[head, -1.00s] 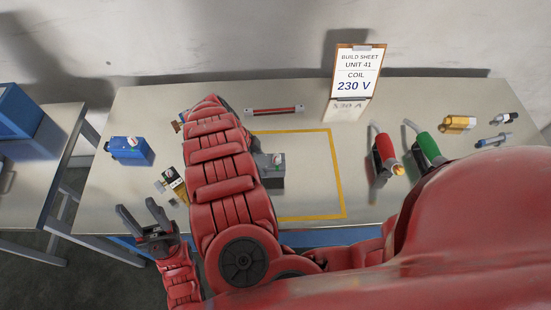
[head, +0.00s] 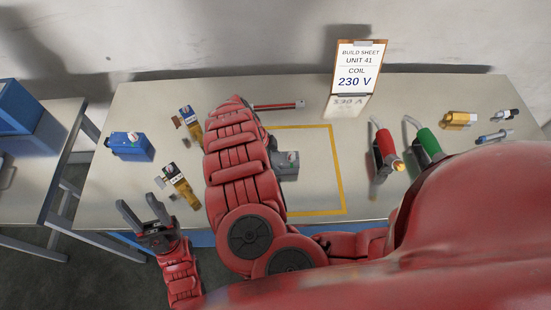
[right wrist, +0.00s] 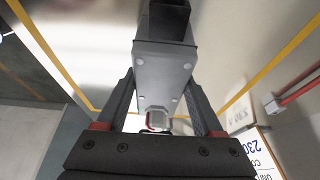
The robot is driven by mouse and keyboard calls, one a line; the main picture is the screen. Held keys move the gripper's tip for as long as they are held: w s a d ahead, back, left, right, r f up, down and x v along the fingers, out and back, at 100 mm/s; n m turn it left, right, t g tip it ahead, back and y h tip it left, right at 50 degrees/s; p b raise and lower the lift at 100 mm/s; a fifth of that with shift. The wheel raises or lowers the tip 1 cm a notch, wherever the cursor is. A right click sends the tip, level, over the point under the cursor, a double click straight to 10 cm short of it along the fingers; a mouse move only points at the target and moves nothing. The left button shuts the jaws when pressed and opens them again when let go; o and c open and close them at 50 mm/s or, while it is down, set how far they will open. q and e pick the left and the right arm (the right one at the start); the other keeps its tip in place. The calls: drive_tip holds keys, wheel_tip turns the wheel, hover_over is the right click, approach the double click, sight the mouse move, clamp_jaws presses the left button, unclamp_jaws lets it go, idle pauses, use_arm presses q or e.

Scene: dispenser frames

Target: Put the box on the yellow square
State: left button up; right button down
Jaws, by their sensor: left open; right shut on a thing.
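The grey box (head: 289,166) shows partly in the head view, over the inside of the yellow square (head: 340,182), a taped outline on the table. My right arm hides its left part. In the right wrist view the grey box (right wrist: 165,72) is between the two fingers of my right gripper (right wrist: 162,98), which is shut on it. I cannot tell whether the box touches the table. In the head view my right gripper is hidden behind its arm. My left gripper (head: 143,212) is open and empty near the table's front left edge.
Left of my right arm are a blue box (head: 130,146) and two gold-and-dark parts (head: 190,124) (head: 181,184). Red (head: 386,145) and green (head: 428,144) nozzles and small cylinders (head: 458,120) are at right.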

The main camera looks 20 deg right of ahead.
drive_tip(key=shift+c, duration=0.2)
unclamp_jaws()
drive_tip(key=shift+w, duration=0.1)
